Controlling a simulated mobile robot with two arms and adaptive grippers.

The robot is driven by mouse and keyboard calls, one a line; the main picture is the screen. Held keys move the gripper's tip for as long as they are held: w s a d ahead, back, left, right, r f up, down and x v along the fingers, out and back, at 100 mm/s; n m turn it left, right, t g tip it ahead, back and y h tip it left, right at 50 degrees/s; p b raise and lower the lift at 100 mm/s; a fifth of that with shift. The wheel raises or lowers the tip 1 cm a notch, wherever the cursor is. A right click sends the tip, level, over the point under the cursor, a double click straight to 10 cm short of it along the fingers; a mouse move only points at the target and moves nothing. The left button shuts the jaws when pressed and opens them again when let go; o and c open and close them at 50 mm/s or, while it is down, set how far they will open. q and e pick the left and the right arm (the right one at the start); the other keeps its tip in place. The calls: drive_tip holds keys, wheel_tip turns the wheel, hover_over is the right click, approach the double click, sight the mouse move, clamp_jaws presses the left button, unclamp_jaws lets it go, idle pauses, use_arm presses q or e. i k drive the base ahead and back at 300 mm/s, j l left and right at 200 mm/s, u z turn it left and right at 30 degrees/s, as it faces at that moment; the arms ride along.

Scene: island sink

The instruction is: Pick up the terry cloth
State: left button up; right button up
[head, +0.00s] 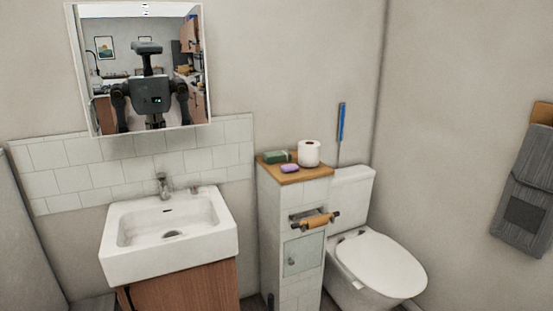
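A grey towel (525,190) hangs on the right wall at the picture's right edge, partly cut off by the frame. It has a darker square patch low on its front. A small green folded item (277,156), perhaps a cloth, lies on the wooden top of the narrow cabinet. I cannot tell which of these is the terry cloth. Neither of my grippers shows directly in the head view. The mirror reflects my body and upper arms, but no gripper can be made out there.
A white sink (222,235) on a wooden cabinet (185,288) is at left under the mirror (112,60). A tiled cabinet (291,215) holds a purple item (289,168) and a white roll (309,152). A toilet (385,262) stands right of it. The right wall below the towel looks clear.

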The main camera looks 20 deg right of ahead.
sight(282, 157)
drive_tip(key=i+l+u, duration=0.1)
drive_tip(key=u, duration=0.3)
drive_tip(key=l+u, duration=0.55)
drive_tip(key=u, duration=0.2)
